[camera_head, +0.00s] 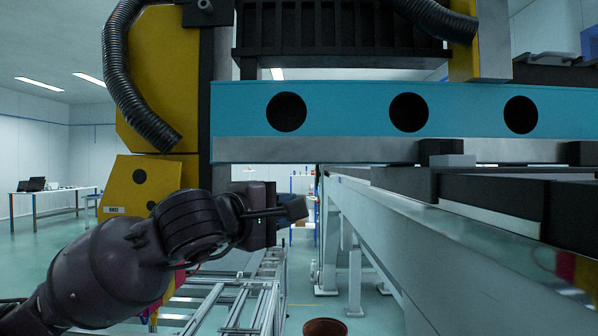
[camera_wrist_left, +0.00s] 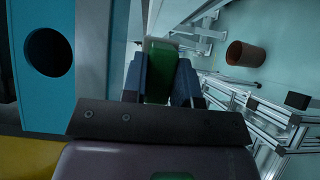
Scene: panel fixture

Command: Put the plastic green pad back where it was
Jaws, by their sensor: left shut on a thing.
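The green pad (camera_wrist_left: 160,72) shows in the left wrist view, between the two fingers of my left gripper (camera_wrist_left: 161,80). The gripper is shut on it. Part of the pad is hidden by the fingers and the wrist. In the head view my left gripper (camera_head: 290,210) is below the blue beam and left of the long grey rail, and the pad cannot be made out there. The blue beam (camera_head: 350,108) with round black holes spans the upper middle; it also shows at the left of the left wrist view (camera_wrist_left: 88,60). My right gripper is not in view.
A long grey rail frame (camera_head: 400,230) runs away on the right. A metal frame (camera_head: 235,300) stands low beneath my left arm. A brown bin (camera_head: 325,328) sits on the floor. A yellow machine column (camera_head: 165,80) stands behind my arm at left.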

